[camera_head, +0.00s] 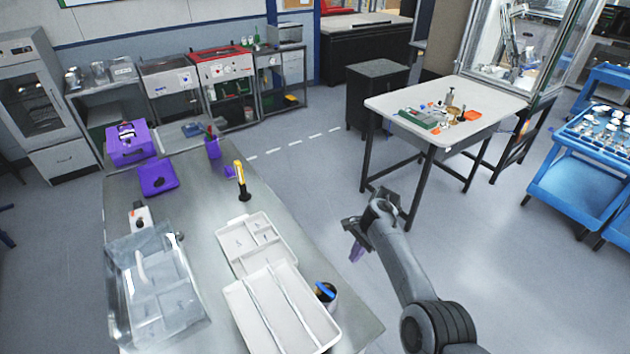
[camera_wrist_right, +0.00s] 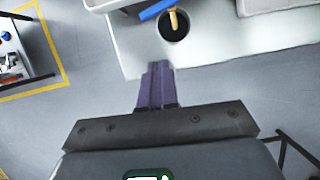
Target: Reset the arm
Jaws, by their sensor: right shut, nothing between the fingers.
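My right gripper (camera_head: 356,250) is in the head view, beyond the right edge of the metal workbench (camera_head: 190,205) and over open floor. Its purple fingers (camera_wrist_right: 156,86) show in the right wrist view, closed together with nothing between them. In that view the fingertips point toward the bench edge and a dark cup (camera_wrist_right: 174,28) holding a blue item and a yellowish handle. My right arm (camera_head: 405,265) reaches in from the lower right of the head view. My left gripper is in neither view.
The bench holds white divided trays (camera_head: 233,313), a clear bin (camera_head: 118,290), the dark cup (camera_head: 333,301), a yellow-and-black tool (camera_head: 241,180) and purple boxes (camera_head: 130,146). A white table (camera_head: 400,104) with small parts and a blue cart (camera_head: 565,185) stand beyond. Floor between is clear.

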